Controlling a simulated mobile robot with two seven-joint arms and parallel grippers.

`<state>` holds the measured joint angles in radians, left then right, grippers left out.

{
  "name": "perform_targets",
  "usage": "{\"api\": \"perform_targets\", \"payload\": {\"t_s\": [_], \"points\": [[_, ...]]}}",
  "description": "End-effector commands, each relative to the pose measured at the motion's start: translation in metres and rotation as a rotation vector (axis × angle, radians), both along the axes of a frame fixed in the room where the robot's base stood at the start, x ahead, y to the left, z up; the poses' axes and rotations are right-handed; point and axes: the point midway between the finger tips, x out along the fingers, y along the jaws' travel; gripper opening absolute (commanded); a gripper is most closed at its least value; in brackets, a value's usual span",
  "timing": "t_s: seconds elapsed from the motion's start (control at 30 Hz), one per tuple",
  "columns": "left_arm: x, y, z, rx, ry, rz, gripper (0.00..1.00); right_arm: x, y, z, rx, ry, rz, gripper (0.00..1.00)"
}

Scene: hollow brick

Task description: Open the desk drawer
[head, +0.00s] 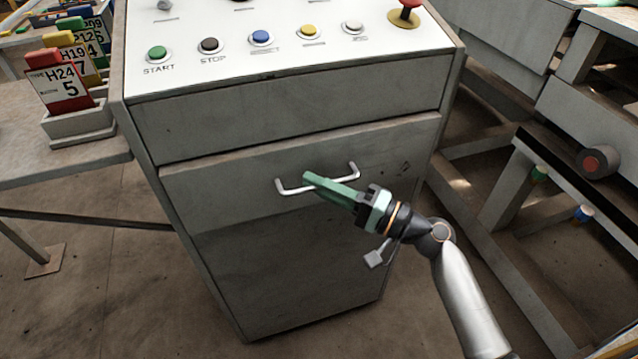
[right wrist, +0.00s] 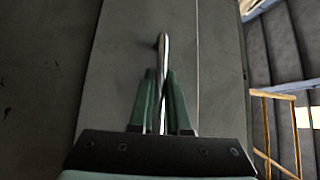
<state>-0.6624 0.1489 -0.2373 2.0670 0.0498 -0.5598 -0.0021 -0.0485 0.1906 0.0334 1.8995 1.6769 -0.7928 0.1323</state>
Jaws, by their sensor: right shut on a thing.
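The desk (head: 280,260) is a grey cabinet with a sloped white control panel on top. Its drawer (head: 225,200) has a grey front below a plain upper band; the front shows as a raised panel, and I cannot tell whether it stands out at all. A silver bar handle (head: 290,189) is fixed on the drawer front. My right gripper (head: 312,180) has green fingers shut on the handle bar. In the right wrist view the handle (right wrist: 163,60) runs between the two fingers (right wrist: 160,95). My left gripper is not in view.
The panel carries several coloured buttons (head: 261,38) and a red emergency knob (head: 408,12). At left a table (head: 60,165) holds a tray of tagged cards (head: 65,85). Grey frames (head: 520,200) stand close at right. Floor (head: 120,300) is free at front left.

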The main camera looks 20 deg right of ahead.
Motion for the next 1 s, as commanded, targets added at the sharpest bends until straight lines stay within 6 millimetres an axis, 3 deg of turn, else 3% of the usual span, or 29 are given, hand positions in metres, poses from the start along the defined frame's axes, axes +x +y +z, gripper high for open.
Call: {"api": "perform_targets", "payload": {"t_s": [1.0], "points": [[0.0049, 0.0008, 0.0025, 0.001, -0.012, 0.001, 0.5, -0.0002, -0.0001, -0.0015, -0.001, 0.003, 0.0, 0.0]]}}
